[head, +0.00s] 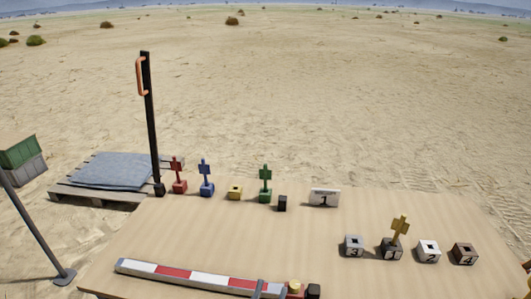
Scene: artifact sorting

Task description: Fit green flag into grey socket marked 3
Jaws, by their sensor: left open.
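The green flag (265,172) stands upright on a green base (265,197) at the back of the table. The grey socket marked 3 (353,246) is leftmost in the right-hand row, with a dark empty hole in its top. My right gripper is not in view.
Red (178,170) and blue (205,172) flags stand left of the green one. A striped bar (185,277) lies in front.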

